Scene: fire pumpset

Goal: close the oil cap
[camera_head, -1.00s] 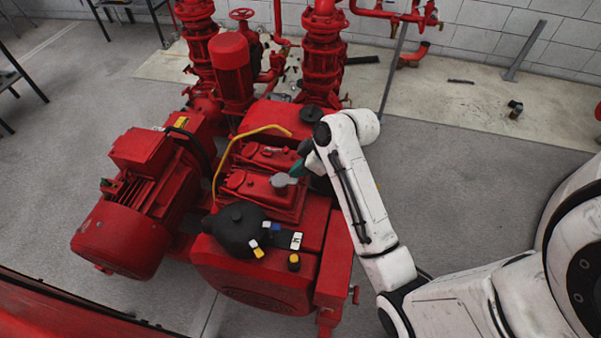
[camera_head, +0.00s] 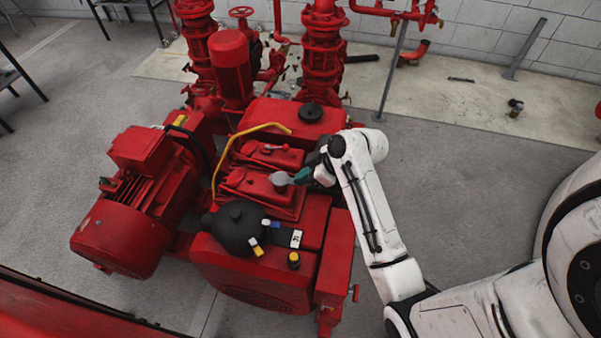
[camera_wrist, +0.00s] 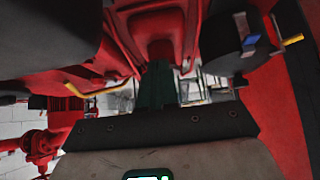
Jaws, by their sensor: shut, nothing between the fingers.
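A light grey rounded piece (camera_head: 279,178), which looks like the oil cap, shows above the red engine cover (camera_head: 243,184) in the head view. It appears tilted over a short red filler neck; whether it touches the neck cannot be told. My gripper (camera_head: 301,176), with dark green fingers, is shut and empty just right of the grey piece. Contact between them is unclear. In the wrist view, the shut green fingers (camera_wrist: 156,85) point at a red raised part (camera_wrist: 160,48) of the engine. The grey piece cannot be made out there.
A yellow curved pipe (camera_head: 218,168) arches left of the cover. A black round cap (camera_head: 311,112) sits on the red tank behind. A black rounded housing (camera_head: 238,227) stands in front, beside a small black-and-yellow cap (camera_head: 293,261). Grey floor (camera_head: 470,200) is free to the right.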

